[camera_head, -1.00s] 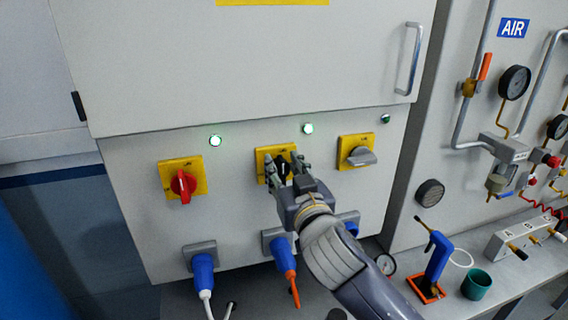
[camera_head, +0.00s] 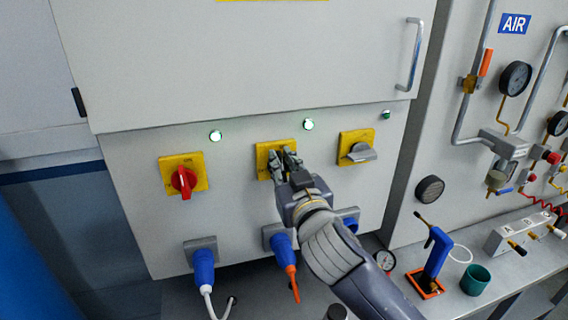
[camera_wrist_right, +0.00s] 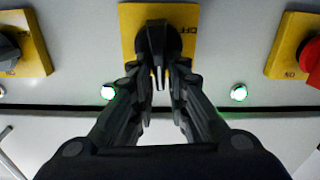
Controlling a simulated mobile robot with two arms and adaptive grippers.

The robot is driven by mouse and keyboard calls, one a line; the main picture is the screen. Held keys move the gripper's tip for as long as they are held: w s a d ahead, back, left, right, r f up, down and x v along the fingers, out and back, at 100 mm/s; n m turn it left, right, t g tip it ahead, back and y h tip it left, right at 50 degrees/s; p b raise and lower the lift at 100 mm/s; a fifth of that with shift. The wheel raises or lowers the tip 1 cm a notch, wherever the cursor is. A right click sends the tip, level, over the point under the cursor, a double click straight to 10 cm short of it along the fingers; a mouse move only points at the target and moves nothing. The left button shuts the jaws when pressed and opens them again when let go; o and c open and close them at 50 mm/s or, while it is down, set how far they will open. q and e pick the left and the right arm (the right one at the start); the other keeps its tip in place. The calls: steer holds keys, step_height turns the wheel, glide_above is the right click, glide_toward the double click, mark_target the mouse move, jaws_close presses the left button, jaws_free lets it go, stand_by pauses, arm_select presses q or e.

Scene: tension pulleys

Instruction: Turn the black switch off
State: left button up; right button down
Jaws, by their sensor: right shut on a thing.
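The black switch (camera_wrist_right: 155,40) sits on the middle yellow plate (camera_head: 262,158) of the grey cabinet. In the right wrist view its handle lies along the line of my fingers, with a white mark at its tip and "OFF" lettering beside it on the plate. My right gripper (camera_head: 282,160) is at the switch and shut on its handle; the fingers (camera_wrist_right: 160,78) close on it from both sides. In the head view the fingers hide most of the black switch. My left gripper is not in view.
A red switch (camera_head: 184,182) is to the left and a grey switch (camera_head: 358,153) to the right. Green lamps (camera_head: 215,136) and (camera_head: 308,124) are lit. Blue plugs (camera_head: 203,270) hang below. A shelf on the right holds a blue tool (camera_head: 437,255) and green cup (camera_head: 475,281).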

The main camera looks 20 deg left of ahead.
mark_target(268, 169)
steer(key=n+p, duration=0.1)
steer(key=n, duration=0.3)
steer(key=a+f+n+p, duration=0.1)
steer(key=n, duration=0.3)
steer(key=s+n+p, duration=0.1)
steer(key=n, duration=0.4)
steer(key=shift+s+a+f, duration=0.1)
steer(key=shift+a+f, duration=0.2)
steer(key=shift+a, duration=0.1)
steer(key=shift+a+f+n+p, duration=0.1)
steer(key=shift+f+n+p, duration=0.2)
steer(key=shift+n, duration=0.7)
steer(key=shift+f+n+p, duration=0.15)
steer(key=shift+n+p, duration=0.1)
steer(key=shift+n, duration=0.75)
steer(key=shift+f, duration=0.1)
steer(key=c, duration=1.6)
jaws_free()
steer(key=shift+o, duration=0.2)
